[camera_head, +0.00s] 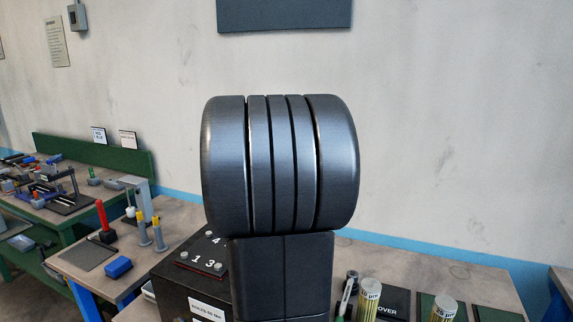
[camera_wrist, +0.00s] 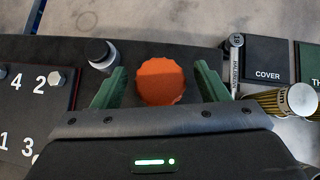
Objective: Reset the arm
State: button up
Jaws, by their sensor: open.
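My gripper (camera_wrist: 161,67) shows in the wrist view, with its two green fingers spread apart. An orange ribbed round knob (camera_wrist: 161,82) sits on a dark surface and appears between the fingers, with a gap on each side. Nothing is gripped. In the head view my own dark arm fills the middle, a ribbed drum above a block, and hides part of the bench. My gripper and the knob are not visible there.
A black box (camera_head: 182,287) carries a numbered bolt plate (camera_head: 203,262). A grey round post (camera_wrist: 102,54) stands left of the knob. Right are a slim labelled tool (camera_wrist: 236,62), a COVER pad (camera_wrist: 277,62) and yellow-striped cylinders (camera_head: 369,300). A side bench holds a blue block (camera_head: 118,267).

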jog(key=shift+d+n+y+p, duration=0.1)
jog(key=shift+n+y+p, duration=0.5)
jog(key=shift+n+y, duration=0.5)
jog(key=shift+n, duration=0.3)
